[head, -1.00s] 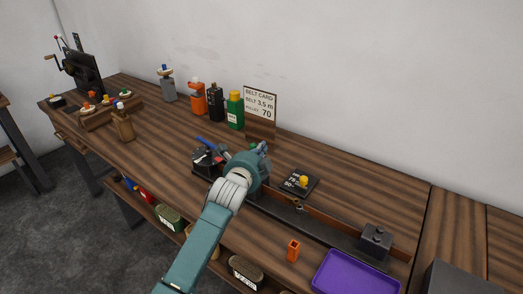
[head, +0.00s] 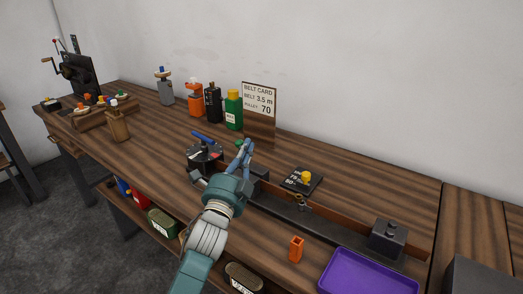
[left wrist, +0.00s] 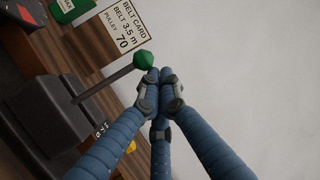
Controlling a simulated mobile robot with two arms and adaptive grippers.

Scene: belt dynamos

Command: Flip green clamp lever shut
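The green clamp lever shows in the left wrist view as a green knob (left wrist: 143,60) on a grey rod, which rises at a slant from a dark block (left wrist: 48,118). In the head view the green knob (head: 239,143) is small and partly hidden by my left gripper (head: 246,143). My left gripper's blue fingers are pressed together in the left wrist view (left wrist: 160,75), with nothing seen between them. Their tips are right beside the knob; I cannot tell whether they touch it. My right gripper is not in view.
A black round dial with a blue handle (head: 207,139) stands left of my gripper. The belt card (head: 259,108) and a green bottle (head: 234,110) stand behind. A black scale-like plate (head: 301,182), orange block (head: 296,249) and purple tray (head: 368,274) lie to the right.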

